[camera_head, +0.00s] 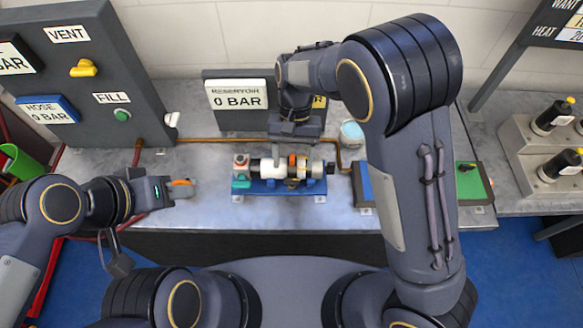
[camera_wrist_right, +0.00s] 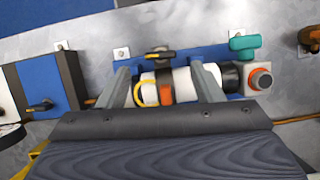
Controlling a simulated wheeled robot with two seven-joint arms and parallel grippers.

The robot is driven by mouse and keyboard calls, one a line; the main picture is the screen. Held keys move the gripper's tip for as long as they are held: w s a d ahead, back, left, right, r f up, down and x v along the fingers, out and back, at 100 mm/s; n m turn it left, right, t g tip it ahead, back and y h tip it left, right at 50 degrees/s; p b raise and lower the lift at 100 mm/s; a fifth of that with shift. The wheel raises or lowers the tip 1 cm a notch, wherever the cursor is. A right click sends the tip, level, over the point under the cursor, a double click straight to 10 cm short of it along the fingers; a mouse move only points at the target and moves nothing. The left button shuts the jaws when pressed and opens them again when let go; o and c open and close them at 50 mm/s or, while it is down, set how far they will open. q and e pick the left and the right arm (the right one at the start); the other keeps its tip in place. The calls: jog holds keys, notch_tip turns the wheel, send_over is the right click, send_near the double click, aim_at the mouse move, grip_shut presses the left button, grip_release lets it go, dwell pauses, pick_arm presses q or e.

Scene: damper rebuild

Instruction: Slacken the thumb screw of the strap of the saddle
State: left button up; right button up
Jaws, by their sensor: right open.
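The blue saddle (camera_head: 262,187) stands on the bench in the head view and cradles a white and black cylinder (camera_wrist_right: 195,84). A dark strap (camera_wrist_right: 164,76) crosses the cylinder, with an orange piece (camera_wrist_right: 166,94) on it. A black knob with an orange bar (camera_wrist_right: 160,54), seemingly the thumb screw, sits at the saddle's edge. My right gripper (camera_wrist_right: 163,78) is open over the cylinder, its fingers apart to either side of the strap. I cannot tell if they touch. My left gripper (camera_head: 190,187) is left of the saddle, with something orange at its tip; its jaw state is unclear.
A teal handle (camera_wrist_right: 243,43) and a grey knob with an orange ring (camera_wrist_right: 261,80) are at one saddle end. A reservoir gauge panel (camera_head: 237,95) stands behind. A blue and green box (camera_head: 473,182) is to the right. Bare bench lies between left gripper and saddle.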

aim_at(292, 174)
jog(key=shift+p+x, duration=0.35)
jog(key=shift+x, duration=2.05)
jog(key=shift+c, duration=0.3)
jog(key=c, duration=0.9)
jog(key=shift+c, duration=0.2)
